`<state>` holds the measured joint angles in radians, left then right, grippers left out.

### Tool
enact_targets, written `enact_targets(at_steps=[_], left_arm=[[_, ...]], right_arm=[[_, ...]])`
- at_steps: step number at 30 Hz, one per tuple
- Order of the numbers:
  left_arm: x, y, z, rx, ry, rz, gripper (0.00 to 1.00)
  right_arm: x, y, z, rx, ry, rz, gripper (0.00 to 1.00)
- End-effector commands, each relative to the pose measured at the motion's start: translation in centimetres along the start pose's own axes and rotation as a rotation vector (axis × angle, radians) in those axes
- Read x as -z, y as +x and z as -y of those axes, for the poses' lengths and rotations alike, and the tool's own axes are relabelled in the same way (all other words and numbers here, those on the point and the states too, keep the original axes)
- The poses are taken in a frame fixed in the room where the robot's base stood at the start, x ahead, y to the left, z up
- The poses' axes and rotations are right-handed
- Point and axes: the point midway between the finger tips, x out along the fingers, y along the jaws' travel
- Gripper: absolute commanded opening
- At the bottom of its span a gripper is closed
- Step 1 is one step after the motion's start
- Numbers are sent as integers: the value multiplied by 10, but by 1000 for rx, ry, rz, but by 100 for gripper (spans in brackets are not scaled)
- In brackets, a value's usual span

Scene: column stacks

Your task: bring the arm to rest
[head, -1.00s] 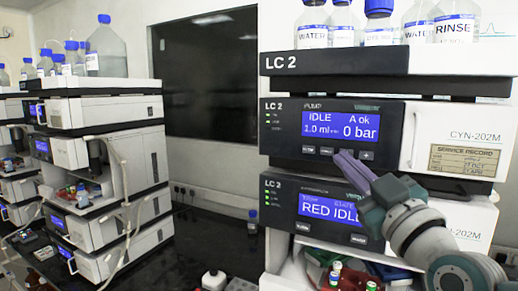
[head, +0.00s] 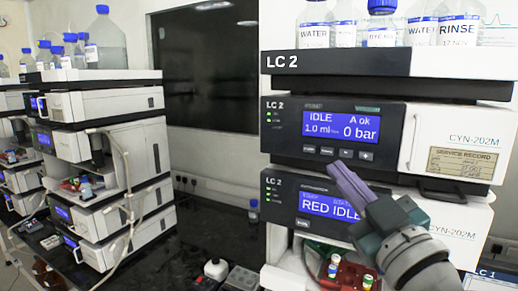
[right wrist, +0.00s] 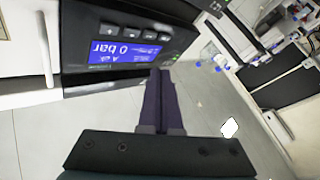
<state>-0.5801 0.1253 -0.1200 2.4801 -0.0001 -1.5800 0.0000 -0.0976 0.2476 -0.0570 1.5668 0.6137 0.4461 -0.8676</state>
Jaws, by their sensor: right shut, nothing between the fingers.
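My right gripper (head: 340,172) is shut and empty, its purple fingers pressed together. In the head view it is in front of the right stack, over the gap between the pump module (head: 335,130) reading "IDLE, 0 bar" and the lower module (head: 322,207) reading "RED IDLE". It covers part of the lower module's front. My left gripper is not in view.
Labelled bottles (head: 381,25) with blue caps stand on top of the right stack. Small vials (head: 333,268) sit in an open bay below. Another column stack (head: 105,140) stands at the left.

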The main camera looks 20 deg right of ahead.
Motion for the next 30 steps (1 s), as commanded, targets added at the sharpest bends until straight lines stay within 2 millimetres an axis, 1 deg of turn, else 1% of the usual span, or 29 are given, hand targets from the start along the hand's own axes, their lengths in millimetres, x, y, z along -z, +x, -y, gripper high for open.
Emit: enact_targets(at_steps=[15,17,20,23,24,25,26,27,29,30], left_arm=[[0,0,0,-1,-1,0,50],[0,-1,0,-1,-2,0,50],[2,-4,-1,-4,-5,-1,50],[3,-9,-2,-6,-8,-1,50],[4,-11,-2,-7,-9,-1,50],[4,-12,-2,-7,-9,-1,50],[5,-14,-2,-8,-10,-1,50],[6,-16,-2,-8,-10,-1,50],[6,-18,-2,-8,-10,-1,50],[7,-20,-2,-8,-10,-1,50]], right_arm=[[0,0,1,6,2,2,0],[1,-1,6,31,10,13,0],[3,-9,30,141,50,66,0],[4,-29,68,320,107,183,0],[3,-42,83,397,130,250,0],[2,-54,93,451,145,307,0],[2,-66,102,501,158,366,0],[0,-83,112,560,173,452,0],[-4,-112,120,631,187,590,0],[-6,-131,122,665,194,687,0]])
